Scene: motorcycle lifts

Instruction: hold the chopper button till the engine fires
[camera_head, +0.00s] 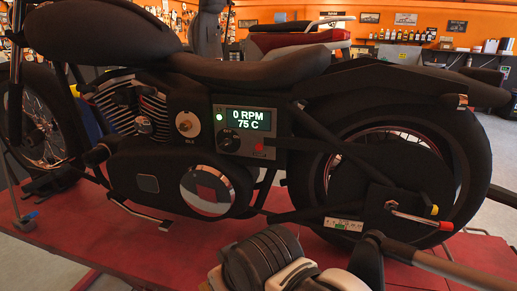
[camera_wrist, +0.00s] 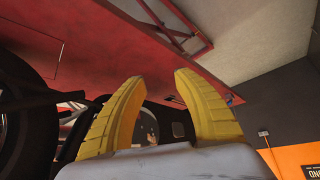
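The black chopper (camera_head: 240,75) stands side-on on a red lift platform (camera_head: 130,250). The fingers do not show in the head view, so I see no contact with the panel. The wrist view does not clearly show the button.
Grey and black parts, apparently my arm, fill the bottom middle of the head view, in front of the lift. A red-tipped lever (camera_head: 420,221) sticks out near the rear wheel (camera_head: 400,165). A red-seated motorcycle (camera_head: 295,38) stands behind. Bottles (camera_head: 405,36) line a back shelf.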

